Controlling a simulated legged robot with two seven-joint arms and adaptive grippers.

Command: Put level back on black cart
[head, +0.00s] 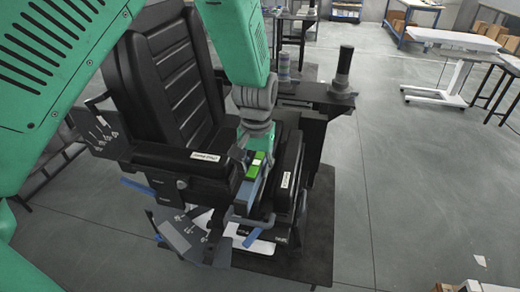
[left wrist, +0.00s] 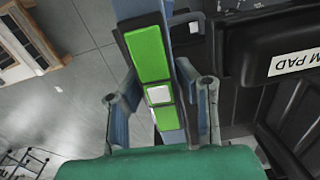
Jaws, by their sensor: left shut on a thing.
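The level is a long blue-grey bar with bright green faces and a small white square; it shows in the head view (head: 256,163) and in the left wrist view (left wrist: 148,52). My left gripper (head: 252,170) is shut on it, with one finger on each side of the bar in the left wrist view (left wrist: 160,97). The level is among the black seat parts, beside an armrest; whether it touches them I cannot tell. The lower part of the gripper is partly hidden by the armrest. I cannot tell for certain which black thing is the cart. My right gripper is not in view.
A black seat with a ribbed back (head: 172,80) and labelled arm pads (head: 288,165) crowds the gripper. A black surface (head: 318,94) behind bears a dark cylinder (head: 345,65). A white-topped table (head: 452,40) stands far right. The right floor is mostly clear.

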